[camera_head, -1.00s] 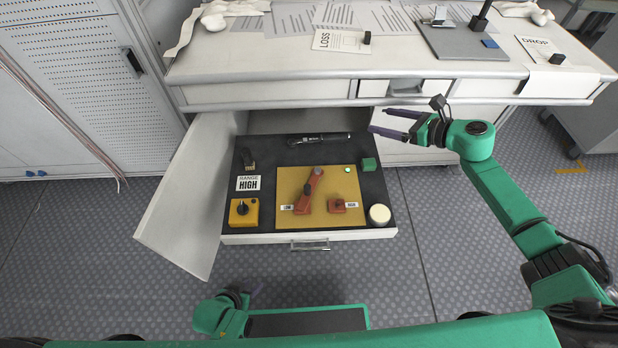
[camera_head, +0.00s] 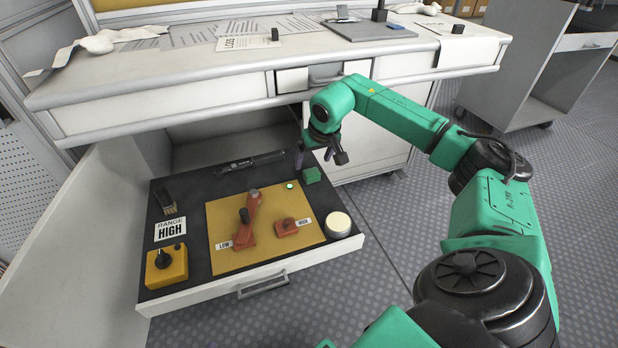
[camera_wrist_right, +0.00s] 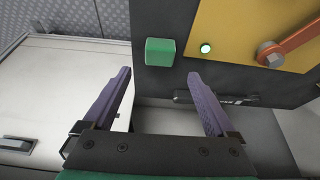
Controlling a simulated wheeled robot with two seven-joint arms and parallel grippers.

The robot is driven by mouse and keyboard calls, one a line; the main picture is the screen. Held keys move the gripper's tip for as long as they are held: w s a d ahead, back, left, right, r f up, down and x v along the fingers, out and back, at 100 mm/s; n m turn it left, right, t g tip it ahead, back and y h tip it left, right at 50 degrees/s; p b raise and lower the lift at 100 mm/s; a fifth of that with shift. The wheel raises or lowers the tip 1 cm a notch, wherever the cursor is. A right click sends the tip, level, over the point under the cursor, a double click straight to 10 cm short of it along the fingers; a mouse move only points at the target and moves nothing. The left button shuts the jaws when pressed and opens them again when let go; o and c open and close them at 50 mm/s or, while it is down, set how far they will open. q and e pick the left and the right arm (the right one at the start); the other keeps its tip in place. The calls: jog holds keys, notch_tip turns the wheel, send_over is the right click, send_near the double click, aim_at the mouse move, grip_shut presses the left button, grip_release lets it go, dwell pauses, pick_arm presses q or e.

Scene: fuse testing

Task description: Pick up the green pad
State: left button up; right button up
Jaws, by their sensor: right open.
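The green pad (camera_head: 311,175) is a small green block on the dark drawer surface, at the right back corner of the yellow board. It also shows in the right wrist view (camera_wrist_right: 160,52), top middle, ahead of the fingertips and roughly between their lines. My right gripper (camera_head: 315,154) points down just behind and above the pad. In the right wrist view its two purple fingers (camera_wrist_right: 160,73) are spread, with nothing between them. The fingers look apart from the pad. My left gripper is not in view.
The open drawer (camera_head: 158,306) holds the yellow board (camera_head: 232,262) with red levers, a white round cap (camera_head: 338,222), a yellow knob box (camera_head: 166,266) and a dark pen-like tool (camera_head: 249,162). The bench edge (camera_head: 190,90) overhangs the drawer's back close to my right arm.

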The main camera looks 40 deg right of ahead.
aim_at(311, 170)
jog(key=b+x, duration=0.2)
jog(key=x, duration=0.3)
jog(key=shift+s+f+b, duration=0.1)
jog(key=shift+f+b, duration=0.2)
jog(key=shift+f, duration=0.05)
jog(key=shift+d+f, duration=0.1)
jog(key=shift+c, duration=0.9)
jog(key=c, duration=1.2)
pick_arm(q)
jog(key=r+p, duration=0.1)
jog(key=p, duration=0.3)
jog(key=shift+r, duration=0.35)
pick_arm(e)
notch_tip(311, 170, up, 10)
jog(key=shift+r, duration=0.2)
jog(key=shift+c, duration=0.2)
